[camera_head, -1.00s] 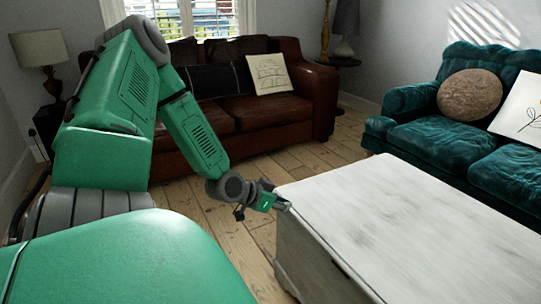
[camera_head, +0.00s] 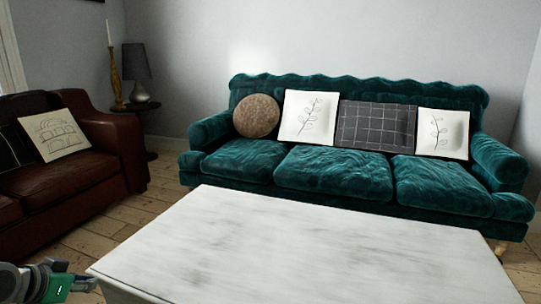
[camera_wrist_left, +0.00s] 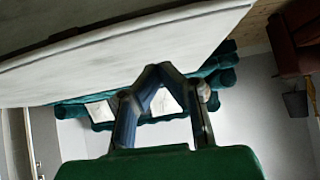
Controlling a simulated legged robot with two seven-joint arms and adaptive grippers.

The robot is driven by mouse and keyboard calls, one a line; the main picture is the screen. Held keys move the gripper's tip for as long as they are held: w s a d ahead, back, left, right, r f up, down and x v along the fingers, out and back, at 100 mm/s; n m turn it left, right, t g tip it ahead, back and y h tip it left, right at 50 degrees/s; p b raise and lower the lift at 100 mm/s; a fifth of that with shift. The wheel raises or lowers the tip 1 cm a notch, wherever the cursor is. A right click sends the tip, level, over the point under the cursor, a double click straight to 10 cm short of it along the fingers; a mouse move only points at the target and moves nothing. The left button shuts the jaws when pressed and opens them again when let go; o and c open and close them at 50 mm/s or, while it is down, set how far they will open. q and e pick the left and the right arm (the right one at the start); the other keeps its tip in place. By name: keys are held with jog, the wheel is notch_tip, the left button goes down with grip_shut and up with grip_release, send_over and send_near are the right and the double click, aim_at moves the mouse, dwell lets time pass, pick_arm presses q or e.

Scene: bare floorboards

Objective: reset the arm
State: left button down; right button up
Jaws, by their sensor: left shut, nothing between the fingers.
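My left gripper (camera_head: 82,284) shows at the lower left of the head view, green and grey, beside the near left corner of the white table (camera_head: 310,245). In the left wrist view, its dark fingers (camera_wrist_left: 158,70) come together at the tips with nothing held between them. The picture there is turned over, with the white table (camera_wrist_left: 120,45) across the top. I cannot tell whether the gripper touches the table. Most of my left arm is outside the head view. My right gripper is not in view.
A teal sofa (camera_head: 333,174) with several cushions stands behind the table. A brown leather sofa (camera_head: 75,190) is at the left. A grey lamp (camera_head: 136,62) and a candlestick (camera_head: 115,75) stand in the corner. Bare floorboards (camera_head: 110,222) lie between brown sofa and table.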

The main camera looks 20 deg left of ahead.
pick_arm(q)
jog(key=s+d+f+g, duration=0.1)
jog(key=d+f+g, duration=0.1)
jog(key=d+f, duration=0.4)
jog(key=s+d+f+g, duration=0.2)
jog(key=d+f+g, duration=0.15)
jog(key=d, duration=0.55)
jog(key=s+d+f+g, duration=0.3)
jog(key=s+d+f, duration=0.5)
jog(key=s+d, duration=0.3)
notch_tip(320, 180, up, 15)
jog(key=s+p, duration=0.1)
jog(key=p, duration=1.4)
jog(key=shift+m+h+p, duration=0.3)
jog(key=shift+m+p, duration=0.05)
jog(key=shift+m, duration=0.05)
jog(key=shift+w+d, duration=0.1)
